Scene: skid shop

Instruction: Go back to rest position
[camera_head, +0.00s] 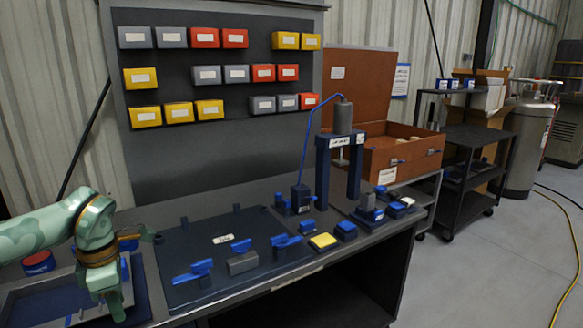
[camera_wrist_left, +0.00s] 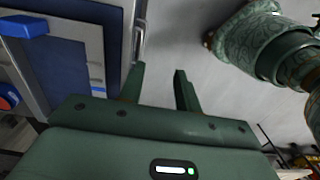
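My left gripper (camera_head: 108,303) hangs at the lower left of the head view, over the grey tray at the left end of the workbench. In the left wrist view its two fingers (camera_wrist_left: 160,72) stand apart with nothing between them, so it is open and empty. Grey floor shows beyond the fingertips, and the bench edge is just left of them. A green patterned arm link of mine fills the upper right of that view. My right gripper shows in neither view.
The workbench (camera_head: 232,284) carries a dark fixture plate (camera_head: 190,240) with blue clamps, and a grey tray (camera_head: 40,300) at left. A black press frame (camera_head: 322,170) stands behind. A red toolbox (camera_head: 410,155) and black cart (camera_head: 470,135) are farther right. Floor at right is mostly clear.

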